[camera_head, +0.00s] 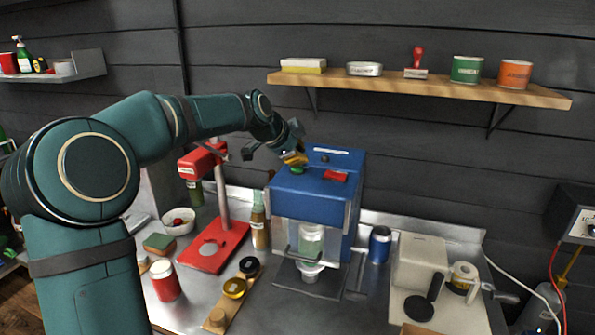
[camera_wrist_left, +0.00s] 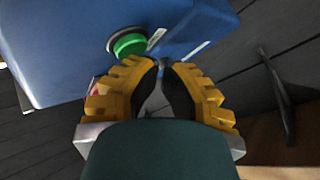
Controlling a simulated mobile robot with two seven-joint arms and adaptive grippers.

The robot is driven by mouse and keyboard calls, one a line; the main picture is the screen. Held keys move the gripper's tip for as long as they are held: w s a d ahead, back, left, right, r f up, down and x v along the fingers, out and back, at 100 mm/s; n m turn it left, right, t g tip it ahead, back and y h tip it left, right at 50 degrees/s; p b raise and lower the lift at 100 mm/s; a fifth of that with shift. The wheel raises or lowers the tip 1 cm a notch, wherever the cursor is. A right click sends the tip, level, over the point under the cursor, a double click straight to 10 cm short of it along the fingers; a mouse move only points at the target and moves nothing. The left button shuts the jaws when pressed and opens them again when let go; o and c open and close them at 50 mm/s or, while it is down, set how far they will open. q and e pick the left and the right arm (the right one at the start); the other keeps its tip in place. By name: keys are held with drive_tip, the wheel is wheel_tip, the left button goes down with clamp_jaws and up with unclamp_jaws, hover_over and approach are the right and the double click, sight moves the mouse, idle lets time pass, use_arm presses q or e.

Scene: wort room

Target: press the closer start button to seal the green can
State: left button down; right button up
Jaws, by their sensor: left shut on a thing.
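The blue can closer (camera_head: 315,205) stands on the bench. Its green button (camera_head: 296,170) is on the top, and it also shows in the left wrist view (camera_wrist_left: 130,44), in a dark ring. A pale green can (camera_head: 311,238) stands inside the closer behind its clear front. My left gripper (camera_head: 293,158) is at the button from above; the wrist view shows its yellow fingers (camera_wrist_left: 160,66) drawn together, tips close beside the button. Whether they touch it I cannot tell. What lies between the fingers is too hidden to name. My right gripper is not in view.
A red press (camera_head: 222,240) stands left of the closer, with a bottle (camera_head: 260,222) between. A blue can (camera_head: 380,245) and a pale machine (camera_head: 420,262) are to the right. A wooden shelf (camera_head: 430,86) above holds another green can (camera_head: 467,68).

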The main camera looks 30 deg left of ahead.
use_arm(q)
drive_tip(key=shift+f+b, duration=0.35)
drive_tip(key=shift+b, duration=0.1)
idle(0.7)
idle(0.4)
drive_tip(key=shift+r+p, duration=0.55)
drive_tip(key=shift+r, duration=0.25)
drive_tip(key=shift+r+p, duration=1.7)
drive_tip(key=shift+r, duration=0.8)
